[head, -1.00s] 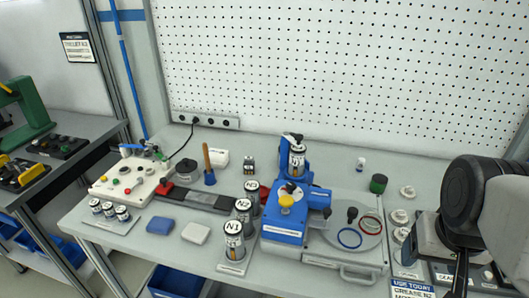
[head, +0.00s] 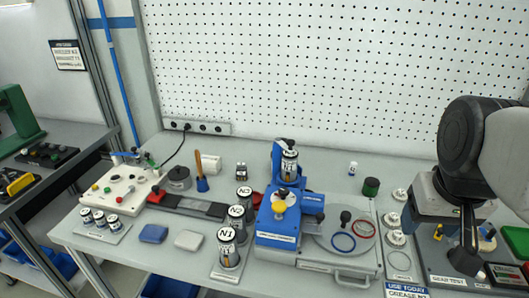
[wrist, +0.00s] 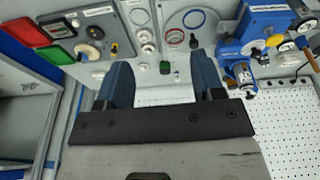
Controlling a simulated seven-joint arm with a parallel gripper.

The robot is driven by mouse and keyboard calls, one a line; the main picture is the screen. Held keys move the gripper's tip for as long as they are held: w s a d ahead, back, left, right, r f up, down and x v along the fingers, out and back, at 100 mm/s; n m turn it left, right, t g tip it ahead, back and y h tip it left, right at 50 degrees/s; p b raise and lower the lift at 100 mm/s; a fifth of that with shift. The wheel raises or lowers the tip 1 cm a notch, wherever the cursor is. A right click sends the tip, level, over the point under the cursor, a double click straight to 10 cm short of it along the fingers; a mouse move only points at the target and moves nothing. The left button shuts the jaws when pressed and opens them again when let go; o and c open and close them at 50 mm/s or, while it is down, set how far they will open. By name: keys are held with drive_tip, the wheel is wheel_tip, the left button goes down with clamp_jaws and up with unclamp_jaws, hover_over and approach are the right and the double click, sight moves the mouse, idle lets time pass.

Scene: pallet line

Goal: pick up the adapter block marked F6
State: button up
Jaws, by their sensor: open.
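A small dark block (head: 241,170) with a pale top stands at the back of the bench, left of the blue press; its marking is too small to read, so I cannot tell whether it is the adapter block F6. No F6 mark is legible in either view. My gripper (wrist: 162,88) shows in the wrist view with its two blue-grey fingers wide apart and nothing between them. In the head view my arm is at the far right, well away from the small dark block.
A blue press (head: 278,222) stands mid-bench beside cylinders N1 (head: 228,250), N2 and N3. A control box (head: 122,190) is at left, with a brush (head: 201,178) right of it. A dark green cylinder (head: 371,187) stands right of the press. The pegboard (head: 330,80) closes the back.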

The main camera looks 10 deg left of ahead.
drive_tip(key=w+a+r+n, duration=0.3)
drive_tip(key=w+a, duration=0.1)
drive_tip(key=w, duration=0.3)
drive_tip(key=w+a+r+n, duration=0.3)
drive_tip(key=w, duration=0.5)
drive_tip(key=n+g, duration=0.3)
drive_tip(key=n, duration=1.1)
hover_over(242, 171)
drive_tip(key=w, duration=0.2)
wheel_tip(242, 171, down, 7)
drive_tip(key=f, duration=2.1)
drive_tip(key=shift+a, duration=0.2)
drive_tip(key=shift+f, duration=1.25)
drive_tip(key=shift+f, duration=0.1)
